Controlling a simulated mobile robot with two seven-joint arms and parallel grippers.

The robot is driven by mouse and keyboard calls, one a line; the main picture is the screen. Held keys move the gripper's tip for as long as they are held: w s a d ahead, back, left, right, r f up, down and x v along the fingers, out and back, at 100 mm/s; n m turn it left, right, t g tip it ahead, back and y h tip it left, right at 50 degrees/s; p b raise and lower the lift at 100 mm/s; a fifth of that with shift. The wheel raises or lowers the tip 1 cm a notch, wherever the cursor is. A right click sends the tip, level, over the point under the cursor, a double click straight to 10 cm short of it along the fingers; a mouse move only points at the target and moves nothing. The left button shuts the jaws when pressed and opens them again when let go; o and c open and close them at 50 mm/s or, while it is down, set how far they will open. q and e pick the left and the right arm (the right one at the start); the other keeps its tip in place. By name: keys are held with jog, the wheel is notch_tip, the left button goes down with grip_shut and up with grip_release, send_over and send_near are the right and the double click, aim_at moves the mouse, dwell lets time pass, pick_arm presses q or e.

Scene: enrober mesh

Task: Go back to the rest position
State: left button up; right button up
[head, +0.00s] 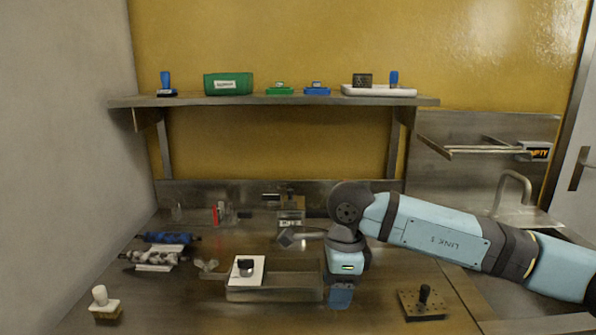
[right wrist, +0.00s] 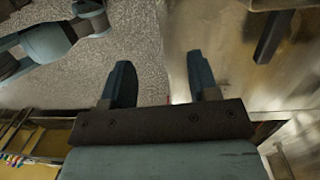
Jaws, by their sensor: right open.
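My right arm comes in from the right in the head view and bends down over the worktop. My right gripper (head: 341,298) is at its lower end, beside the right end of the shallow metal tray (head: 275,294); its fingers are hard to make out there. In the right wrist view the two fingers of the right gripper (right wrist: 161,78) stand wide apart with nothing between them. My left gripper does not show in the head view.
A white board with a dark-topped piece (head: 246,266) lies across the tray. A dark plate with a knob (head: 424,300) sits right of the gripper. A knobbed brush (head: 103,303) stands at front left. A shelf (head: 270,101) holds several items. A sink tap (head: 514,187) stands behind my arm.

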jog(key=s+a+f+m+g+y, duration=0.1)
jog(key=s+a+m+g+y, duration=0.45)
jog(key=s+a+y, duration=0.85)
jog(key=w+d+f+n+t+h, duration=0.25)
jog(key=d+f+n+t, duration=0.5)
jog(key=n+t, duration=0.75)
jog(key=w+d+f+n+t+h, duration=0.1)
jog(key=d+f+n+t+h, duration=0.45)
jog(key=n, duration=1.45)
jog(key=s+d+f+m+g+h, duration=0.2)
jog(key=s+d+f+m, duration=0.4)
jog(key=f, duration=0.3)
jog(key=s+d+f+m+g+h, duration=0.1)
jog(key=s+d+f+m+g, duration=0.15)
jog(key=s+d+f, duration=0.5)
pick_arm(q)
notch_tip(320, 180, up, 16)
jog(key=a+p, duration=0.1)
jog(key=p, duration=2)
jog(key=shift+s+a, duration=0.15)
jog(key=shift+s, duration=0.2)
pick_arm(e)
notch_tip(320, 180, up, 16)
jog(key=t, duration=0.1)
jog(key=shift+s+f+h, duration=0.25)
jog(key=shift+h, duration=0.15)
